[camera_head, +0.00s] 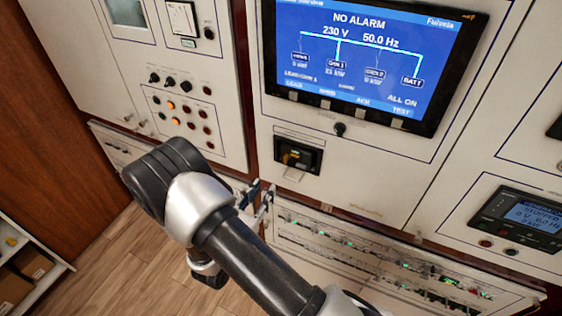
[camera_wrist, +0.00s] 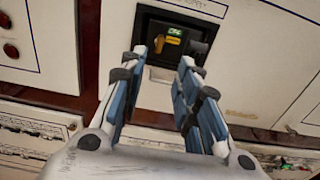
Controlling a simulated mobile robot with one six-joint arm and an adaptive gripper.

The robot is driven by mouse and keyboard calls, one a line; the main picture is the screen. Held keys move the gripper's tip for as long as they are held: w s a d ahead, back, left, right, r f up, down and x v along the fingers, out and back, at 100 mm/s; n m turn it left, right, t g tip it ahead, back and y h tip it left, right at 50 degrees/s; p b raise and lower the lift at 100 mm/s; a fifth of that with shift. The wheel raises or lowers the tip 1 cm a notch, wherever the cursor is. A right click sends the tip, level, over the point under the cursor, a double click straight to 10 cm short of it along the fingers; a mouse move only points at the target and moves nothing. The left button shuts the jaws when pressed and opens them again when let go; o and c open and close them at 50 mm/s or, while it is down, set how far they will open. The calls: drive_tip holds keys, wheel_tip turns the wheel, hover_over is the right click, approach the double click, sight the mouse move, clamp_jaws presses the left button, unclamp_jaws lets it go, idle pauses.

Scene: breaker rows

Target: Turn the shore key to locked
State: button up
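A black recessed switch unit (camera_head: 298,154) sits in the white panel below the big screen. In the wrist view it (camera_wrist: 150,31) holds a small yellow-orange handle (camera_wrist: 168,41) under a green label, with a dark round part (camera_wrist: 198,47) to its right. The label text is too small to read surely. A small black key-like knob (camera_head: 340,129) sits just under the screen. I cannot tell from lettering which of these is the shore key. My gripper (camera_wrist: 164,58) is open and empty, its fingertips below and in front of the switch unit. In the head view my gripper (camera_head: 263,193) shows partly behind my arm.
A big blue screen (camera_head: 365,55) reads NO ALARM, 230 V. Buttons and knobs (camera_head: 180,105) fill the left panel. A breaker row (camera_head: 370,255) with green lights runs below. A small display (camera_head: 530,215) is at right. A shelf (camera_head: 25,265) stands at lower left.

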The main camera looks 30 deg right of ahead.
sight(284, 159)
drive_tip(key=x, duration=1.3)
drive_tip(key=shift+w+d, duration=0.2)
drive_tip(key=shift+d, duration=0.1)
clamp_jaws()
